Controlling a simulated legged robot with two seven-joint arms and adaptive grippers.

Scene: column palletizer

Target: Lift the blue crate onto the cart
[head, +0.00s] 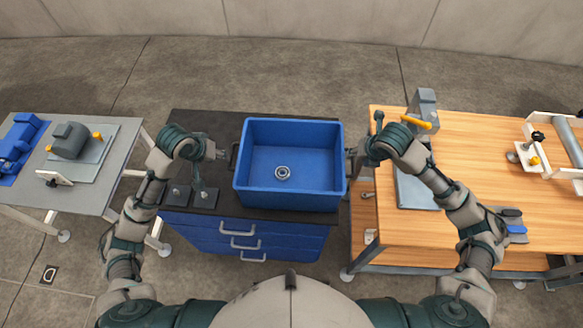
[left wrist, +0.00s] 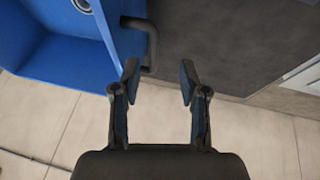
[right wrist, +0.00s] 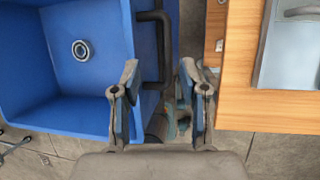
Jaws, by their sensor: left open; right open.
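The blue crate (head: 290,198) stands upright on a black-topped blue drawer cabinet (head: 190,225), with a small metal ring (head: 283,173) on its floor. The ring also shows in the right wrist view (right wrist: 81,50). Dark handles stick out from the crate's sides: one in the left wrist view (left wrist: 151,42), one in the right wrist view (right wrist: 164,45). My left gripper (head: 226,154) is open beside the left handle, its fingertips (left wrist: 159,80) close to it. My right gripper (head: 354,152) is open at the right handle, which lies near its left fingertip (right wrist: 159,78). Neither grips anything.
A grey wheeled table (head: 95,195) with machine parts stands at the left. A wooden bench on casters (head: 470,160) stands at the right, with a grey tool, a metal plate and a white frame on it. I cannot tell which is the cart. A narrow gap separates cabinet and bench.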

